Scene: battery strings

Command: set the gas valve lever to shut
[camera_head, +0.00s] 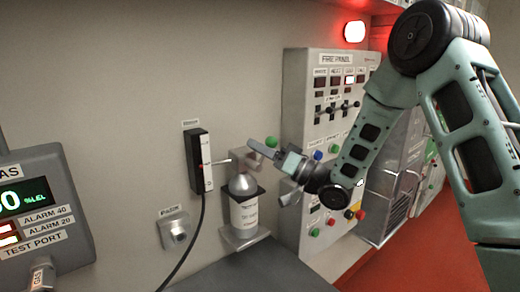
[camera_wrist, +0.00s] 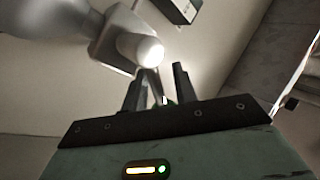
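A grey gas bottle (camera_head: 243,205) with a white label stands in a wall bracket. A pale block-shaped fitting sits at its top, partly hidden by my gripper (camera_head: 264,152). A thin pale rod (camera_head: 219,161) points left from near that fitting toward a black wall box; I cannot tell whether it is the valve lever. In the wrist view, the fitting with its round white end (camera_wrist: 140,50) is just beyond the fingertips. My gripper (camera_wrist: 160,78) has its two dark fingers apart. A thin bright piece shows between them; I cannot tell whether they touch it.
The black wall box (camera_head: 192,160) with a white front has a cable hanging down. A gas display (camera_head: 40,212) is at the left. The fire panel (camera_head: 320,110), with several switches and buttons, stands close behind my arm. A dark bench top (camera_head: 255,272) lies below.

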